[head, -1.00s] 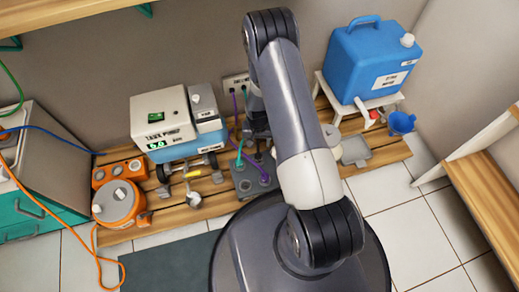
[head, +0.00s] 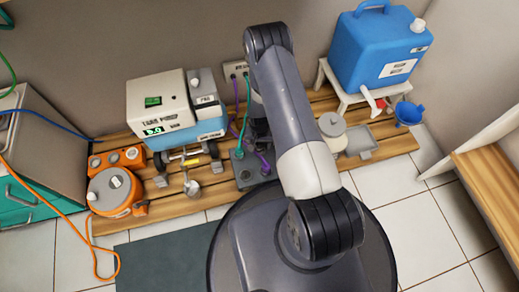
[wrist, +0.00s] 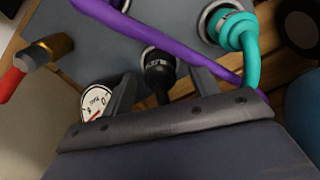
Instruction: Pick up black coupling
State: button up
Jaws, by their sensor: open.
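The black coupling (wrist: 159,72) sits upright in a round port of the grey block in the wrist view. My gripper (wrist: 164,82) is open, with one finger to the left of the coupling and one to the right. The coupling shows between the fingers, and I cannot tell whether either touches it. A purple hose (wrist: 185,48) passes just beside the coupling and behind the right finger.
A teal coupling (wrist: 238,32) with its hose stands to the right. In the head view, the grey block (head: 243,172) lies on the wooden slats beside a white pump unit (head: 158,103).

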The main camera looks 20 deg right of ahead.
aim_at(259, 144)
jog(key=shift+f, duration=0.1)
jog(key=shift+c, duration=0.3)
jog(key=c, duration=1)
jog(key=shift+c, duration=0.2)
notch_tip(259, 144, up, 10)
jog(key=p, duration=0.4)
